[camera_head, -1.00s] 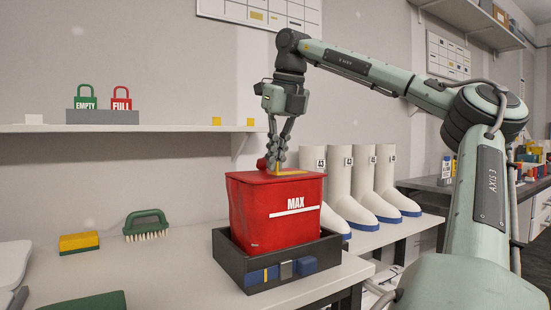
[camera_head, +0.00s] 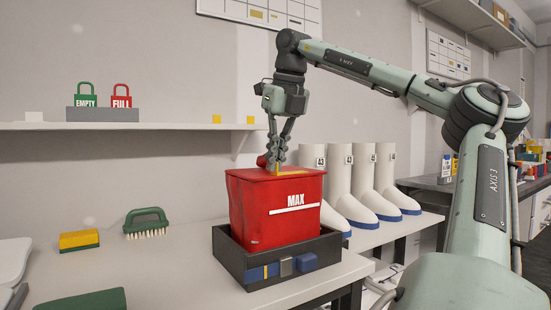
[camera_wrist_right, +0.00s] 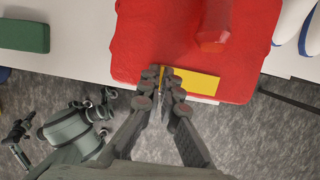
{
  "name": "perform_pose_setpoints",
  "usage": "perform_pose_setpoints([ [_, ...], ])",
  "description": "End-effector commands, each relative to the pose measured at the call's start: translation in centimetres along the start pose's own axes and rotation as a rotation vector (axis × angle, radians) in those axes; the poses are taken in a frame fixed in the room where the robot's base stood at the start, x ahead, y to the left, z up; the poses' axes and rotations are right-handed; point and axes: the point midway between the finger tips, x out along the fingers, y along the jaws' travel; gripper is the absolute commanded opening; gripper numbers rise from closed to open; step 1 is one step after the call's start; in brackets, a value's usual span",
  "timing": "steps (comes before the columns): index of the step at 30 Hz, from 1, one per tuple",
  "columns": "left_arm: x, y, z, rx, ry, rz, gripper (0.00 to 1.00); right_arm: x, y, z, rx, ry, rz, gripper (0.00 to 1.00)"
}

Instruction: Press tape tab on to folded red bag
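The folded red bag (camera_head: 275,222), marked MAX with a white line, stands upright in a dark tray (camera_head: 230,262) on the bench. The yellow tape tab (camera_head: 292,171) lies flat across its top, and shows in the right wrist view (camera_wrist_right: 195,82). My right gripper (camera_head: 275,162) points down at the top of the bag, its fingertips close together at the tab's left end. In the right wrist view the gripper (camera_wrist_right: 161,76) partly hides that end. Whether the tips touch the tab cannot be told.
A green brush (camera_head: 147,222) and a yellow-green sponge (camera_head: 79,241) lie on the bench at left. White boots with blue soles (camera_head: 362,185) stand close behind the bag at right. A shelf (camera_head: 165,127) with green and red padlock signs runs along the wall.

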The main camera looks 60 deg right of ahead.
Motion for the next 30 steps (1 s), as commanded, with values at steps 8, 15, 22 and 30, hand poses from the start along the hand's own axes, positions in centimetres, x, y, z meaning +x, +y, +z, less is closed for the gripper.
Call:
perform_pose_setpoints([
  [8,0.02,0.01,0.01,0.0,0.0,0.0,0.0,0.29,0.04,-0.14,-0.001,0.008,0.0,0.0],
  [15,0.03,0.01,0.01,0.0,0.0,0.0,0.0,0.34,0.05,-0.16,-0.002,0.009,0.0,0.1],
  [22,0.02,0.0,0.01,0.0,0.0,0.0,0.0,0.23,0.02,-0.1,-0.001,0.006,0.0,0.29],
  [30,0.0,0.0,0.01,0.0,0.0,0.0,0.0,-0.1,-0.01,-0.05,0.0,0.003,-0.001,0.29],
])
